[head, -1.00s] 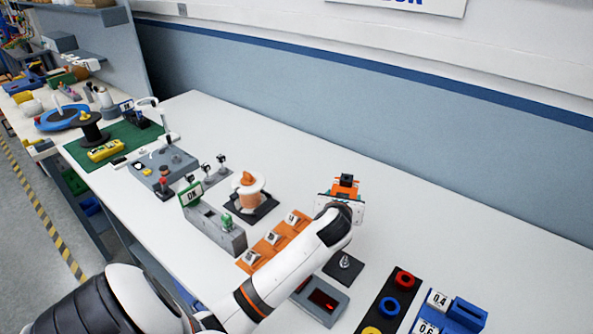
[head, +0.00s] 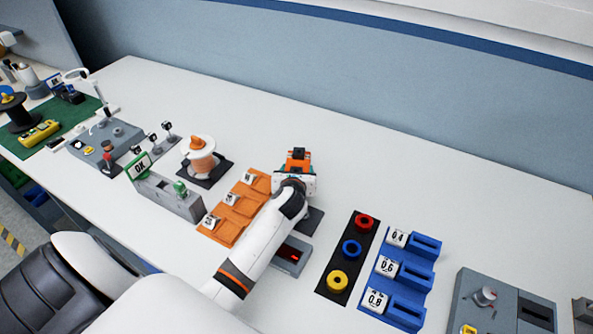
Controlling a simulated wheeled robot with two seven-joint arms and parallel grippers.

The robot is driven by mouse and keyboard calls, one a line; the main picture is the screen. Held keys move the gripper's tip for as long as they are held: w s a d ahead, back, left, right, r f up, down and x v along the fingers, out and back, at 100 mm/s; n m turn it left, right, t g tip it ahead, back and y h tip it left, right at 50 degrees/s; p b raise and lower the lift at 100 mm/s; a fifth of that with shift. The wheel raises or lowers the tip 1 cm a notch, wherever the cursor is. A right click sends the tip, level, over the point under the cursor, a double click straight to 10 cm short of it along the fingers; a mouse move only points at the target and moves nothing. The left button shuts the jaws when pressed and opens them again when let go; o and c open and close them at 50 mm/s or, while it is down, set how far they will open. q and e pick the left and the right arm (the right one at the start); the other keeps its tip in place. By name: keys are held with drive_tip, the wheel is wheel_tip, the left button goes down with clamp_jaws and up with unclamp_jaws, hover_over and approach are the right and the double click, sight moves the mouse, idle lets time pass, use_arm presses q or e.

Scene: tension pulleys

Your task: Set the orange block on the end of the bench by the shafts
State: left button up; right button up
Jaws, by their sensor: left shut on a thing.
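The orange block (head: 299,153) with a dark top is at the end of my left arm. My left gripper (head: 295,177) is shut on it and seems to hold it over the white bench (head: 390,165), behind a small dark pad (head: 314,218). The gripper's wrist hides part of the block and the fingertips, so I cannot tell the gap to the bench. Small upright posts (head: 153,140) stand at the left; I cannot tell whether these are the shafts. My right gripper is not in view.
An orange tray (head: 222,238) with numbered tags lies left of my forearm. A black mat (head: 335,262) with red, blue and yellow rings, a blue rack (head: 408,313) and a grey unit (head: 470,300) lie to the right. A spool (head: 201,160) stands left. The bench's back strip is clear.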

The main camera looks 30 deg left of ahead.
use_arm(q)
drive_tip(key=o, duration=1.3)
